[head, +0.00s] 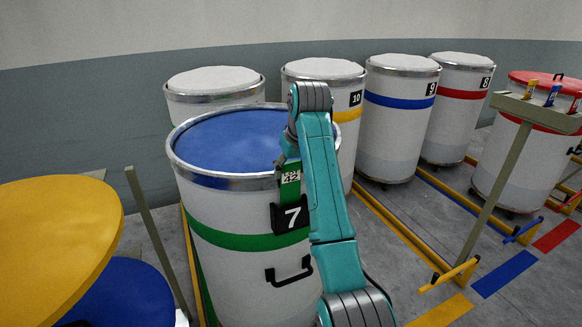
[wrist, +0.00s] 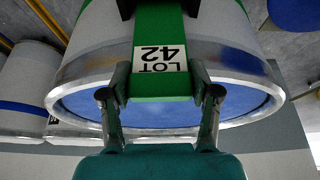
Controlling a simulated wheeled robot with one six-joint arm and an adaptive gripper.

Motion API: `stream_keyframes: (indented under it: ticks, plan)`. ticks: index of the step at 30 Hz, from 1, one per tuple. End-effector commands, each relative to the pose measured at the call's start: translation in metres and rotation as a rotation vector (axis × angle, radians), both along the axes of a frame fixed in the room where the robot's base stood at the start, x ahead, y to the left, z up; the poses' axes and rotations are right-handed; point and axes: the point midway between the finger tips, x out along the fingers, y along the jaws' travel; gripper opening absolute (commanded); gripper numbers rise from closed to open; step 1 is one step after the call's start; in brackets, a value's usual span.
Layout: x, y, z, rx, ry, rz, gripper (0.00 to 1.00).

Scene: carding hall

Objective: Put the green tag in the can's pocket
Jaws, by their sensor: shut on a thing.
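The green tag (head: 290,190) with a white "LOT 42" label hangs upright against the near side of the can (head: 235,262). It also shows in the wrist view (wrist: 176,84). The can is white with a green band, a metal rim and a blue top. Its black pocket (head: 276,219), marked 7, is right below the tag. In the wrist view, dark pocket edges (wrist: 125,8) flank the tag's far end; how deep it sits is hidden. My gripper (wrist: 160,82) is shut on the tag's upper end, beside the can's rim.
White cans with yellow (head: 348,116), blue (head: 398,102) and red (head: 462,94) bands stand behind and right. A yellow round top (head: 60,235) is at the left. A stand (head: 495,185) with small coloured items is at the right. Floor rails run between.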

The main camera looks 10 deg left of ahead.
Motion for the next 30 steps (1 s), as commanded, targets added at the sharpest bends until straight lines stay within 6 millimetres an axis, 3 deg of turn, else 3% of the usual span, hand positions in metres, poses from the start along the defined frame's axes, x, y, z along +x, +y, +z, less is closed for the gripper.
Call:
stream_keyframes:
  ticks: [5,6,9,20,30]
  plan:
    - [-0.001,0.000,-0.008,-0.005,0.013,0.000,0.28]
    - [-0.001,0.000,-0.008,-0.006,0.014,0.000,0.69]
    - [-0.001,0.000,-0.008,-0.006,0.014,0.000,0.91]
    - [-0.001,0.000,-0.002,-0.003,0.009,0.000,0.91]
    - [0.000,0.000,0.050,-0.003,0.006,0.000,0.91]
